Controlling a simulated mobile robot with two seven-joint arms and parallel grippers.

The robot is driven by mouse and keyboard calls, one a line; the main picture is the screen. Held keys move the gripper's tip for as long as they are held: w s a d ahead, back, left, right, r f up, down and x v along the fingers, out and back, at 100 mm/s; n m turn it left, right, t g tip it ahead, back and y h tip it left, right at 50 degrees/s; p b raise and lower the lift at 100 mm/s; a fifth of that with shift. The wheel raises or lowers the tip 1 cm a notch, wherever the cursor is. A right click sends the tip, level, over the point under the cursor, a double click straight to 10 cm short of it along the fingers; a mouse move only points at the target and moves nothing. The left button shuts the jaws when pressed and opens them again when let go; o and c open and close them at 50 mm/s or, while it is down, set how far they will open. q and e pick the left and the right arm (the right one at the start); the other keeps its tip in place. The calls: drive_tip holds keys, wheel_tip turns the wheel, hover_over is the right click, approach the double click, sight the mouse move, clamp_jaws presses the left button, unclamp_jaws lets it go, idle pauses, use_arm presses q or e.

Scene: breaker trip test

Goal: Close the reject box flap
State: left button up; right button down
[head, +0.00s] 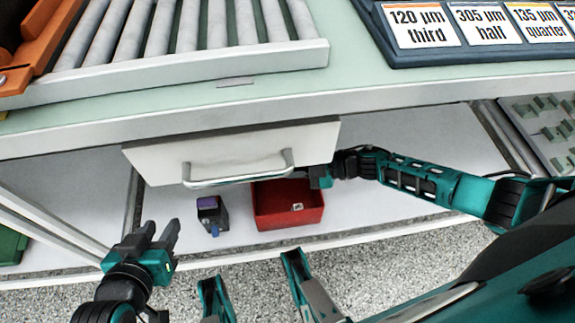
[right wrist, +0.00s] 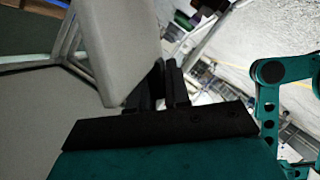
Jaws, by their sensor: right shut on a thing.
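A white front panel with a metal bar handle (head: 240,150), which looks like the flap, hangs under the table edge in the head view. It shows as a pale slab (right wrist: 115,45) in the right wrist view. My right gripper (head: 318,177) is at the panel's lower right edge, its fingers mostly hidden in the head view. In the right wrist view its dark fingers (right wrist: 168,85) are shut at the slab's edge; the exact contact is unclear. A red open box (head: 287,222) stands below with a small pale item inside. My left gripper (head: 160,238) is open and empty, lower left.
A black device with a purple top (head: 210,214) stands on the white lower shelf (head: 165,205), left of the red box. A roller conveyor (head: 170,65) and a dark labelled tray (head: 480,50) are on the table above. Speckled floor (head: 400,255) lies in front.

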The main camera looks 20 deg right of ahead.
idle(0.4)
drive_tip(key=shift+n, duration=0.5)
drive_tip(key=s+f, duration=0.2)
drive_tip(key=f, duration=0.2)
drive_tip(key=s+f, duration=0.2)
drive_tip(key=f, duration=0.2)
drive_tip(key=s+a+f, duration=0.1)
drive_tip(key=s+f, duration=0.1)
drive_tip(key=f, duration=0.2)
drive_tip(key=shift+s, duration=0.15)
drive_tip(key=shift+s+a+f, duration=0.15)
drive_tip(key=shift+s+f, duration=0.05)
drive_tip(key=shift+s, duration=0.05)
drive_tip(key=c, duration=1.3)
unclamp_jaws()
drive_tip(key=shift+o, duration=0.7)
drive_tip(key=shift+w+r, duration=0.15)
